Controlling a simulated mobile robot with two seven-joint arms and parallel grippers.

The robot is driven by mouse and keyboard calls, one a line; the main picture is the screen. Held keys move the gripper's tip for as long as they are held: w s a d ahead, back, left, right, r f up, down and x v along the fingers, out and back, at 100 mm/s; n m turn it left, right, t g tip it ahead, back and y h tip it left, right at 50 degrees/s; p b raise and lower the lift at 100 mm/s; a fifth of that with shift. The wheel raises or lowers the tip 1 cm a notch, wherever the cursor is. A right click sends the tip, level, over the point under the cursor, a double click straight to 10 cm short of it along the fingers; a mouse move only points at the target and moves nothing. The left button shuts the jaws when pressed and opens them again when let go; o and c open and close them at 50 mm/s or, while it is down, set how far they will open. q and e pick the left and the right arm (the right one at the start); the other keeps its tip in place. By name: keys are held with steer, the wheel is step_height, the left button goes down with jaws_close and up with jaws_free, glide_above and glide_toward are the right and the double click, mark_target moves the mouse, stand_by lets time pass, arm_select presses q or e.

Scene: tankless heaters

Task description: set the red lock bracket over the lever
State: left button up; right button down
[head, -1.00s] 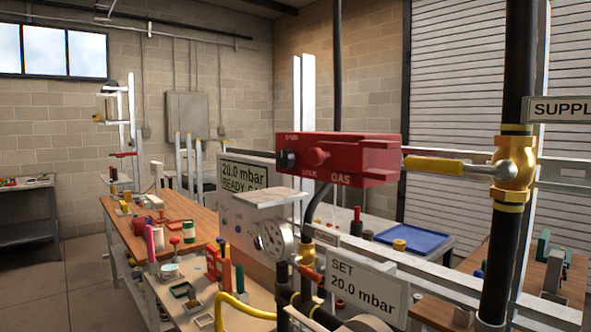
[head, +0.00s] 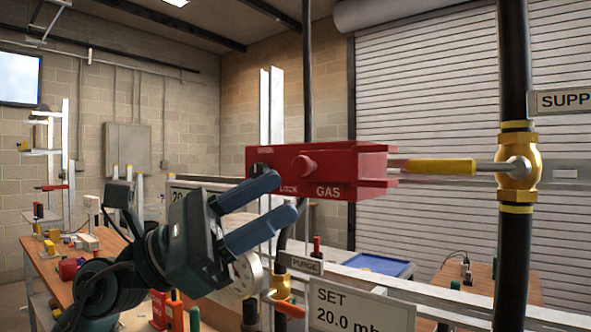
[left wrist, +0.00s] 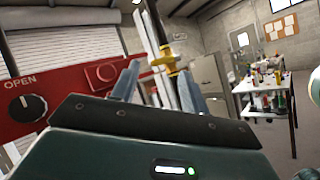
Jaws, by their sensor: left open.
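The red lock bracket (head: 345,172) is a red box marked LOCK and GAS, with a black knob, a round red button and a slotted right end. In the left wrist view its red face (left wrist: 62,98) fills the left side, with the knob marked OPEN. The lever (head: 440,167) has a yellow sleeve and runs level from the brass valve (head: 518,168) to the slotted end. I cannot tell how far its tip lies inside the slot. My left gripper (head: 287,200) is open, its blue fingers in front of the box's lower left; they also show in the left wrist view (left wrist: 157,86). I cannot tell whether they touch it.
A black vertical pipe (head: 513,250) carries the valve. A SET 20.0 mbar sign (head: 358,306), a PURGE tag (head: 306,264) and a gauge (head: 247,272) stand below the box. Cluttered benches lie behind. The space in front of the lever looks clear.

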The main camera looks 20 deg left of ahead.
arm_select(q)
step_height(320, 180, up, 2)
steer(key=a+m+t+y, duration=0.2)
steer(key=m+y, duration=0.3)
steer(key=t+y, duration=0.3)
steer(key=y, duration=0.2)
glide_toward(298, 167)
steer(key=shift+m, duration=0.4)
steer(key=p+x, duration=0.1)
steer(key=x, duration=0.2)
steer(key=p+x, duration=0.1)
steer(key=x, duration=0.1)
steer(key=shift+w+r+p, duration=0.15)
steer(key=shift+r+p, duration=0.15)
steer(key=shift+f+p+x, duration=0.15)
steer(key=shift+p+x, duration=0.2)
steer(key=shift+x, duration=1)
steer(key=shift+f+p+x, duration=0.1)
steer(key=shift+p+x, duration=0.25)
steer(key=shift+x, duration=1.05)
arm_select(e)
steer(key=shift+d+r+h, duration=0.1)
steer(key=shift+r+h, duration=0.3)
steer(key=shift+r, duration=0.25)
arm_select(q)
steer(key=shift+c, duration=0.4)
steer(key=shift+d, duration=0.1)
jaws_close()
